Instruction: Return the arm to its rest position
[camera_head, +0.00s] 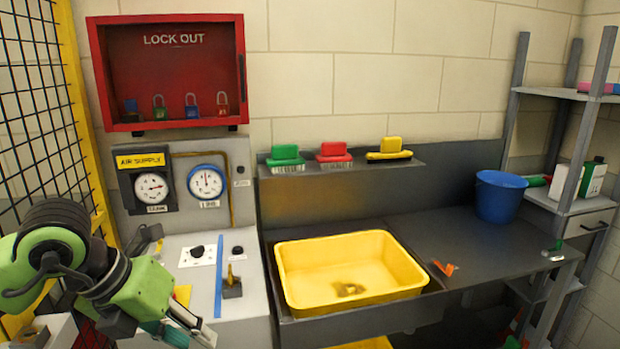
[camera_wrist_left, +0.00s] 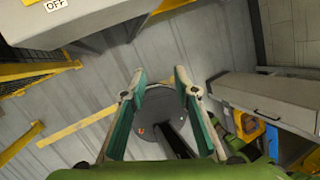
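My left arm comes in from the left in the head view, green and black and bent in front of the control panel. My left gripper (camera_head: 192,328) is at the bottom of that view, low beside the front of the panel. In the left wrist view the two teal fingers of the left gripper (camera_wrist_left: 160,76) stand well apart, with nothing held between them. The floor shows below and beyond the fingers. My right arm and right gripper are in neither view.
The control panel (camera_head: 250,308) with knobs and a blue strip is close to my left gripper. A yellow tub (camera_head: 290,291) sits in the dark counter to its right. A yellow-framed mesh fence (camera_head: 80,97) stands at the left. A blue bucket (camera_head: 499,199) stands on the counter.

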